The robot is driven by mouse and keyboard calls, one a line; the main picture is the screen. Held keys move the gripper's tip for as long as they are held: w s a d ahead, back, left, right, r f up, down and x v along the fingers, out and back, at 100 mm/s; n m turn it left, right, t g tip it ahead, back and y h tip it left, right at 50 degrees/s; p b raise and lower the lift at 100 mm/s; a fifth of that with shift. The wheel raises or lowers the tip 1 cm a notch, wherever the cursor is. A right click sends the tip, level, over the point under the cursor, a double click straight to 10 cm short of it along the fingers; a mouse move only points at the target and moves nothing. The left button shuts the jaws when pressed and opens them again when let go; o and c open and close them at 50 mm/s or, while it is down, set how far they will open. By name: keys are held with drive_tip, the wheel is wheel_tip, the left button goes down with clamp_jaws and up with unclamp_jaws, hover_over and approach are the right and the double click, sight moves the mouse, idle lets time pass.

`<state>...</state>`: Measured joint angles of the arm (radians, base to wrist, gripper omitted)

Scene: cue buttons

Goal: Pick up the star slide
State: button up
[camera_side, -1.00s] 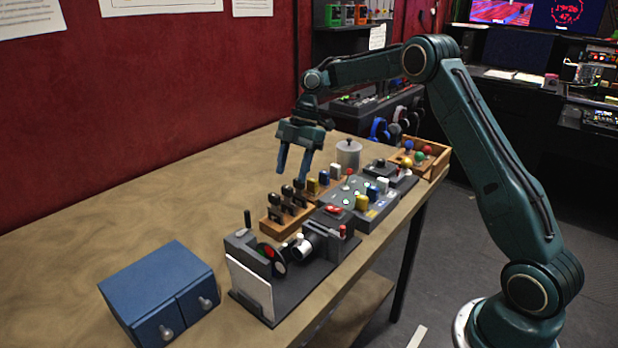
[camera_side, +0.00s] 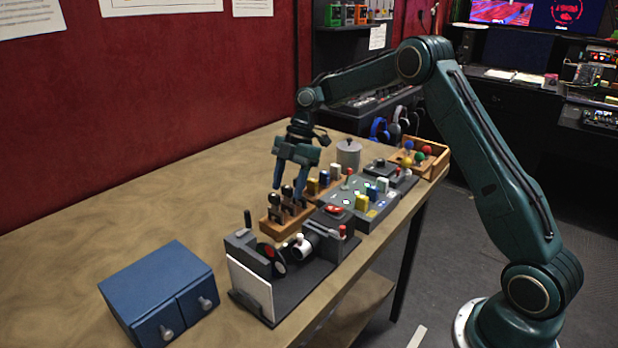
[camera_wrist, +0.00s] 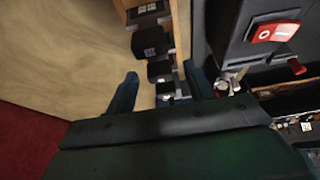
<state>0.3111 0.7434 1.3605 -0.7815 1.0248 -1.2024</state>
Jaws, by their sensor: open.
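Several dark slides stand in a wooden rack (camera_side: 284,226) in the middle of the table. Their small top pictures are too small to read, so I cannot tell which is the star slide. My gripper (camera_side: 288,190) is open, pointing down over the rack, its fingers partly covering the slides in the side view. In the wrist view the row of dark slides (camera_wrist: 150,43) runs up the frame. My open gripper (camera_wrist: 160,76) has one finger on each side of the row's near end. No slide is visibly held.
Right of the rack stands a grey projector-like device (camera_side: 325,238) with a red switch (camera_wrist: 275,32). Behind are a button panel (camera_side: 345,203), a grey lidded pot (camera_side: 348,152) and a wooden tray of coloured balls (camera_side: 436,165). A blue drawer box (camera_side: 160,280) sits front left.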

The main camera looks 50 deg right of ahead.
drive_tip(key=shift+x, duration=1.75)
drive_tip(key=c, duration=1.1)
drive_tip(key=shift+r, duration=5)
